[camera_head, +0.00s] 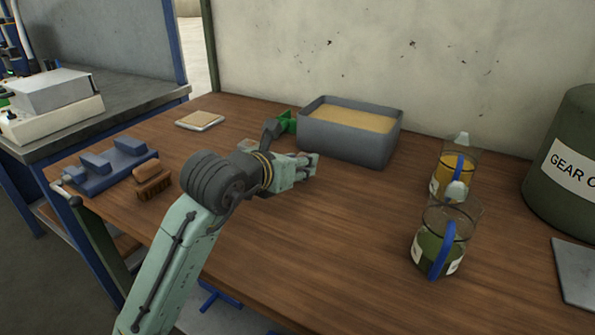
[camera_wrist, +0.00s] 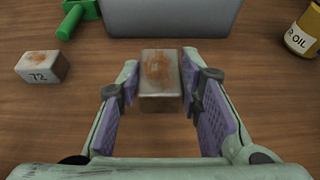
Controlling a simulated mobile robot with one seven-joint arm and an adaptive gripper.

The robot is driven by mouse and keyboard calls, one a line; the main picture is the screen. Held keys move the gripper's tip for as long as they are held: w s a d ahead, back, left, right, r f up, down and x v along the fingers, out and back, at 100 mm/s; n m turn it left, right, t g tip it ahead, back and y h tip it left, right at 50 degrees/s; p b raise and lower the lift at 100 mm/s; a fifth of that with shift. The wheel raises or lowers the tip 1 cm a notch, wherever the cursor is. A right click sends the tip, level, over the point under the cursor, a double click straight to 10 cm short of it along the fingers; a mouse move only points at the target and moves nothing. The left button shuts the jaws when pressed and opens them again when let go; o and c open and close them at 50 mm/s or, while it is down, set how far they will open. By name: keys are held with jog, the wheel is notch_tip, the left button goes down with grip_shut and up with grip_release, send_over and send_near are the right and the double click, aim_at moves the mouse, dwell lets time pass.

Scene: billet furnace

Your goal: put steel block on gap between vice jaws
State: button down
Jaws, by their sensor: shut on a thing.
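My gripper (camera_wrist: 160,92) is shut on a rusty grey steel block (camera_wrist: 161,74), which sits between its two purple-padded fingers in the wrist view. In the head view my gripper (camera_head: 307,166) is low over the middle of the table, in front of the grey bin; the held block is hard to make out there. I cannot tell whether the block touches the table. The blue vice (camera_head: 102,171) stands at the table's left end, well to the left of my gripper, with its raised jaws apart. A second rusty block marked 72 (camera_wrist: 43,67) lies left of my gripper.
A grey bin of sand-coloured material (camera_head: 345,143) stands behind my gripper, with a green object (camera_head: 287,123) beside it. A brown brush (camera_head: 153,181) lies close to the vice. Two oil jugs (camera_head: 440,243) and a drum (camera_head: 570,155) stand at right. A pale square pad (camera_head: 200,120) lies at the back left.

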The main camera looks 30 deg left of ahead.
notch_tip(320, 180, down, 3)
jog(key=shift+r+p, duration=0.1)
jog(key=shift+p, duration=0.45)
jog(key=shift+f, duration=0.3)
jog(key=shift+f+b, duration=0.15)
jog(key=shift+b, duration=0.15)
jog(key=c, duration=1.1)
grip_release()
jog(key=shift+r+p, duration=0.2)
jog(key=shift+p, duration=0.1)
jog(key=b+v, duration=0.3)
jog(key=v, duration=0.7)
jog(key=shift+s, duration=0.3)
jog(key=shift+s+r, duration=0.45)
jog(key=shift+s, duration=0.15)
